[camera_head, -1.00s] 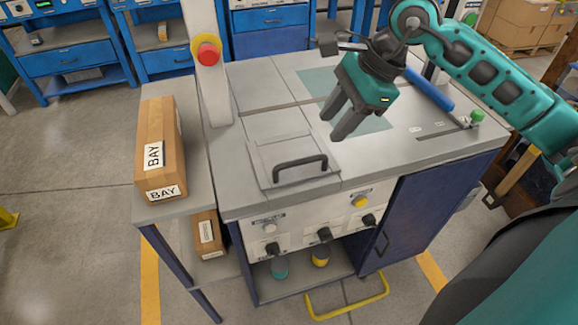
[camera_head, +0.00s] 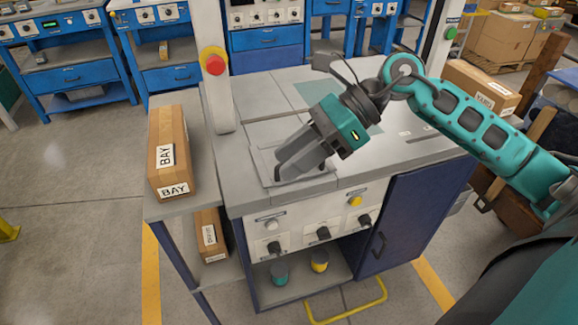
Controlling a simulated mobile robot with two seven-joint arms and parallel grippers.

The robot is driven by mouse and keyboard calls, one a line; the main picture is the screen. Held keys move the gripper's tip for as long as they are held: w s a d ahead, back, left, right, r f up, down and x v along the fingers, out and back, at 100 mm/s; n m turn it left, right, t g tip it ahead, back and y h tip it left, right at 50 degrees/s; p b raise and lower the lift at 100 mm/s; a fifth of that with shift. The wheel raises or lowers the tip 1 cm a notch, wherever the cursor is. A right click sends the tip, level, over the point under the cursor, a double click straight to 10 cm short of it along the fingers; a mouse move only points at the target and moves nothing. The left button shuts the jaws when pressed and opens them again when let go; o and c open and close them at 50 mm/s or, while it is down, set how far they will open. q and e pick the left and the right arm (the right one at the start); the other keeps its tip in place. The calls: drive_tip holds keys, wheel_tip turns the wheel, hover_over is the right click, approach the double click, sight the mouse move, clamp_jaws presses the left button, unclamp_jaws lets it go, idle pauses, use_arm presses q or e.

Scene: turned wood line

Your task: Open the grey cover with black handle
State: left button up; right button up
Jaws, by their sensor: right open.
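The grey cover (camera_head: 262,165) lies flat, closed, in the front part of the workbench top. Its black handle is hidden behind my right gripper. My right gripper (camera_head: 285,170) comes in from the right and is open, with its dark fingers pointing down and left over the cover, where the handle was seen earlier. I cannot tell whether the fingers touch the handle or stand around it. My left gripper does not show.
A BAY carton (camera_head: 168,150) stands on the side shelf at the left. The front panel has knobs (camera_head: 323,233) and a yellow button (camera_head: 355,201). A blue cabinet door (camera_head: 405,215) is at the right.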

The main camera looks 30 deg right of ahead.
drive_tip(key=shift+s+a+y, duration=0.2)
drive_tip(key=shift+a+y, duration=0.1)
drive_tip(key=shift+a, duration=0.2)
